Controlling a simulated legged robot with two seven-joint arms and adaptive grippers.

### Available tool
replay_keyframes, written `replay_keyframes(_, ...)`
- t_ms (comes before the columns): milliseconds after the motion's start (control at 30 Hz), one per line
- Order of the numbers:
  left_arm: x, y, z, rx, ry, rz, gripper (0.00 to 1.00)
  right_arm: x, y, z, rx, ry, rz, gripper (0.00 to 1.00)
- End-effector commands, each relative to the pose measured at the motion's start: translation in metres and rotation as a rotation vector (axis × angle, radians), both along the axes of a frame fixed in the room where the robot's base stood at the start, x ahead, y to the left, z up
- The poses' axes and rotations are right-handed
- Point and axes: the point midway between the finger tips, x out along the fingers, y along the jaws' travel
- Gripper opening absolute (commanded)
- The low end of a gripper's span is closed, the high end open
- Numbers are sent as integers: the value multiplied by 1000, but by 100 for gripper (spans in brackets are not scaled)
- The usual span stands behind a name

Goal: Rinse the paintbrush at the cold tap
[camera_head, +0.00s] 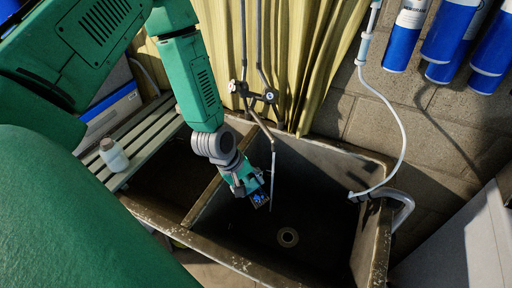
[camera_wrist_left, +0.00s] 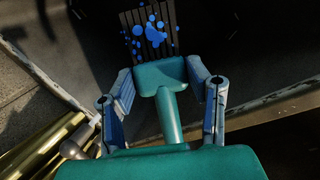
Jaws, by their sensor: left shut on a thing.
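My left gripper (camera_head: 250,186) is shut on the paintbrush (camera_head: 260,198), over the sink. In the left wrist view the brush has a teal handle (camera_wrist_left: 170,115) between the two fingers and dark bristles (camera_wrist_left: 140,22) spotted with blue paint. The tap's bent spout (camera_head: 262,127) comes down from the wall pipes, with two valve handles (camera_head: 269,96) at its top; I cannot tell which is cold. A thin pale stream (camera_head: 272,180) falls from the spout, just right of the brush in the head view; I cannot tell if they touch. My right gripper is out of view.
The stone sink (camera_head: 380,235) has two basins with a divider (camera_head: 205,197); the right basin has a drain (camera_head: 288,237). A white bottle (camera_head: 113,154) stands on a slatted shelf (camera_head: 150,128). A white hose (camera_head: 402,120) and blue cylinders (camera_head: 449,35) hang right.

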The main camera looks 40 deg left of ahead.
Motion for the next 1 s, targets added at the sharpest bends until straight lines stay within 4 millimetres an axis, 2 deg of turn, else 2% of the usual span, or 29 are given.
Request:
replay_keyframes(267,13,5,-4,3,-5,7,15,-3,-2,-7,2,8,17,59)
replay_keyframes(567,41,9,-8,9,-7,5,15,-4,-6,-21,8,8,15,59)
replay_keyframes(1000,82,29,-19,1,-6,7,15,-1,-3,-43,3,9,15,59)
